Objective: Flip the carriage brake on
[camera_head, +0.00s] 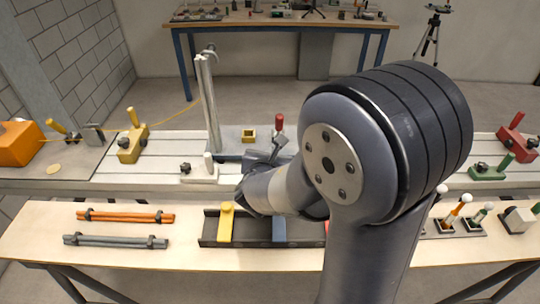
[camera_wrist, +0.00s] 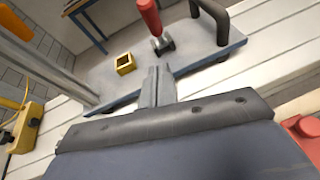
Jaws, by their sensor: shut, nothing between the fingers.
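A red-handled lever (camera_head: 279,122) stands on the blue-grey carriage plate (camera_head: 230,136), just beyond my gripper (camera_head: 272,147). In the wrist view the red handle (camera_wrist: 149,16) leans slightly left above its dark metal foot, and its top is cut off by the frame edge. The carriage plate (camera_wrist: 205,62) also carries a square yellow frame and a dark bar handle. In the wrist view my gripper (camera_wrist: 158,72) is shut and empty, its fingertips pointing at the lever's foot. I cannot tell whether the fingertips touch anything. My arm hides part of the carriage in the head view.
A yellow clamp (camera_head: 132,143) is left on the pale rail bed; green (camera_head: 490,169) and red (camera_head: 515,136) ones are right. A tall metal post (camera_head: 208,100) stands left of my gripper. The front table holds orange (camera_head: 125,216) and grey rods and a dark tray (camera_head: 250,241).

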